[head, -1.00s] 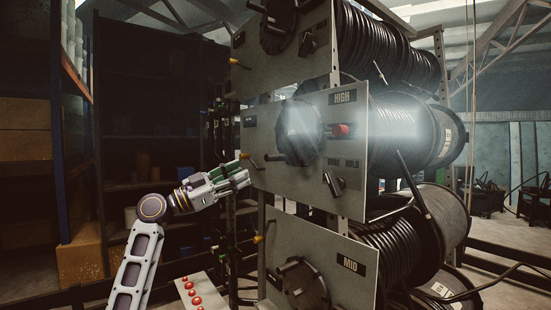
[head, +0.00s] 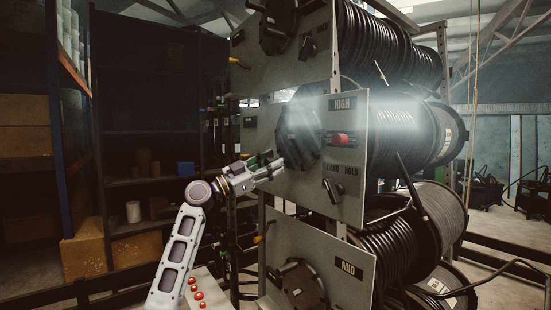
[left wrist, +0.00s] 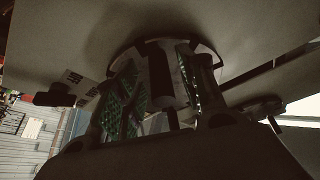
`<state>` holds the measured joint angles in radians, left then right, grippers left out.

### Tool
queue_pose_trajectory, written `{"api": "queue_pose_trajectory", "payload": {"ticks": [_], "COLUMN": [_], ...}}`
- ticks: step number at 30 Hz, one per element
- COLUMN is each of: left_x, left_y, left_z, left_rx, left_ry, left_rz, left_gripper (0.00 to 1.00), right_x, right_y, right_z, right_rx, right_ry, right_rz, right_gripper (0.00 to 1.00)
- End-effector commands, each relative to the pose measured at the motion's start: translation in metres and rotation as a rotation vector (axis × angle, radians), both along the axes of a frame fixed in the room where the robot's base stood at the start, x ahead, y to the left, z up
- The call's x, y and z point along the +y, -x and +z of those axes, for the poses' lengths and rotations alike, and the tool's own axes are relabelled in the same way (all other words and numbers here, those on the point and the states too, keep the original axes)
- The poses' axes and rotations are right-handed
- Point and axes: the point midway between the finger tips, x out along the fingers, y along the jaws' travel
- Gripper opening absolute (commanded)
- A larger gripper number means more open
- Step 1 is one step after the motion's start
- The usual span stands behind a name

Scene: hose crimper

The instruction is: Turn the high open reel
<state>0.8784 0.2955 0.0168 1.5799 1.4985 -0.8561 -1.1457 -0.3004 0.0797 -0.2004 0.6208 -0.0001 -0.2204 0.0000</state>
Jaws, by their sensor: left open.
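The HIGH reel (head: 420,130) carries black hose behind a grey panel (head: 350,205) labelled HIGH. A dark round hub (head: 298,132) with a raised grip is on the panel's front, left of a red knob (head: 341,139). My left gripper (head: 276,165) is open at the hub's lower left edge. In the left wrist view its green-padded fingers (left wrist: 158,62) stand on either side of a grey upright bar (left wrist: 161,80) in front of the round hub. I cannot tell whether they touch it. My right gripper is not in view.
A black selector lever (head: 338,188) sits below the red knob, near the word HOLD. The MID panel (head: 345,262) and its hub lie below, another reel panel above. A box with red buttons (head: 198,295) is at bottom. Dark shelves (head: 150,185) stand at left.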

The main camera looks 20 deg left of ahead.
Motion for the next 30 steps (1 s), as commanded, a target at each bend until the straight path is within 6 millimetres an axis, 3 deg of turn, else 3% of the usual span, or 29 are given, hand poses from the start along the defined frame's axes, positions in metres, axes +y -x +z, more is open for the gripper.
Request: {"api": "queue_pose_trajectory", "payload": {"ticks": [7,18,27,30], "left_x": [-0.0112,-0.0130,-0.0129,-0.0129], "left_y": [-0.0105,-0.0118,-0.0116,-0.0116], "left_z": [0.0066,0.0064,0.0064,0.0064], "left_rx": [0.000,0.000,0.000,0.000], "left_ry": [0.001,-0.001,-0.001,-0.001], "left_rz": [0.001,0.002,0.001,0.001], "left_gripper": [0.40,0.40,0.02,0.00], "right_x": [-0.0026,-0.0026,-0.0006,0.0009], "right_y": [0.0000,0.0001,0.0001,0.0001], "right_z": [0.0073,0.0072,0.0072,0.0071], "right_rx": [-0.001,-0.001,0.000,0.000], "right_ry": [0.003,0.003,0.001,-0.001], "right_rz": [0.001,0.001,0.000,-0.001], "right_gripper": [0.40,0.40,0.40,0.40]}}
